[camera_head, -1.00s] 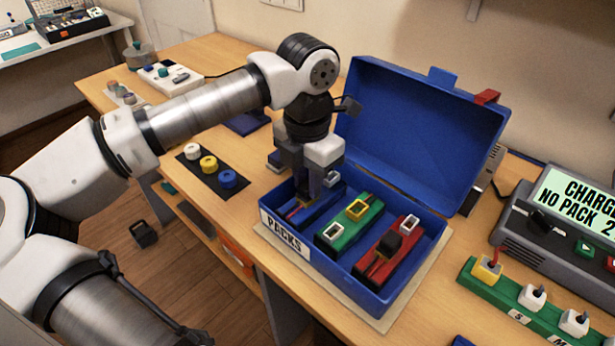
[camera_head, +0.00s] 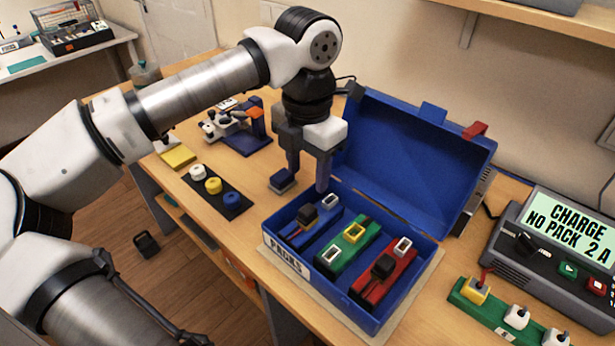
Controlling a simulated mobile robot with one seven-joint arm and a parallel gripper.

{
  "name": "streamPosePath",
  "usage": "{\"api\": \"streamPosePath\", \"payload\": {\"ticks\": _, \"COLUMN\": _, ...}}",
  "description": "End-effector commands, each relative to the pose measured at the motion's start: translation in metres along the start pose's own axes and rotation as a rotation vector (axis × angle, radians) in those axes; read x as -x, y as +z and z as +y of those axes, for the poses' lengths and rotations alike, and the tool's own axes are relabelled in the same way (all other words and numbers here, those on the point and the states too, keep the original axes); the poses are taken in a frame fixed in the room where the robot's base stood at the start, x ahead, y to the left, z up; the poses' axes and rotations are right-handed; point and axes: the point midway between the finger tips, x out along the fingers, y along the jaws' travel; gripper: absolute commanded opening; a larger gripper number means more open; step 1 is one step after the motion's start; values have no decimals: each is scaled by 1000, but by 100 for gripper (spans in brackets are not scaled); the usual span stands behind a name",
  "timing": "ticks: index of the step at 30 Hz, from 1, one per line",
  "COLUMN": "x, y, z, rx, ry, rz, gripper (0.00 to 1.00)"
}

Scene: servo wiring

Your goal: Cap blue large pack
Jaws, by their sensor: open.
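The blue pack lies in the left slot of the open blue case (camera_head: 352,312) labelled PACKS. A black cap (camera_head: 306,216) sits on its nearer part, and a pale-rimmed connector (camera_head: 330,201) shows open at its far end. My gripper (camera_head: 307,181) is open and empty, its fingers pointing down above the back left edge of the case, clear of the pack. Green (camera_head: 340,252) and red (camera_head: 385,283) packs lie beside it. The green one shows two open rims; the red one has a black cap and one pale open rim.
The case lid (camera_head: 420,165) stands open behind. A dark block (camera_head: 283,182) is near my gripper. A charger (camera_head: 530,250) and green connector strip (camera_head: 500,312) are at right.

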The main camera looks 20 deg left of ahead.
Motion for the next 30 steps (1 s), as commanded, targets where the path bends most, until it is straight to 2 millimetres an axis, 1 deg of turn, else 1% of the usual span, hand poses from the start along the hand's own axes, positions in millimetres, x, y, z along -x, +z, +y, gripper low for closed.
{"api": "streamPosePath", "payload": {"ticks": 1, "x": 17, "y": 0, "z": 0, "rx": 1, "ry": 1, "rz": 0, "gripper": 48}}
{"api": "streamPosePath", "payload": {"ticks": 3, "x": 28, "y": 0, "z": 0, "rx": 1, "ry": 1, "rz": -1, "gripper": 48}}
{"api": "streamPosePath", "payload": {"ticks": 6, "x": 40, "y": 0, "z": 0, "rx": 1, "ry": 1, "rz": -1, "gripper": 48}}
{"api": "streamPosePath", "payload": {"ticks": 9, "x": 46, "y": 0, "z": 0, "rx": 0, "ry": 0, "rz": 0, "gripper": 48}}
{"api": "streamPosePath", "payload": {"ticks": 30, "x": 47, "y": 0, "z": 0, "rx": 1, "ry": 0, "rz": 0, "gripper": 48}}
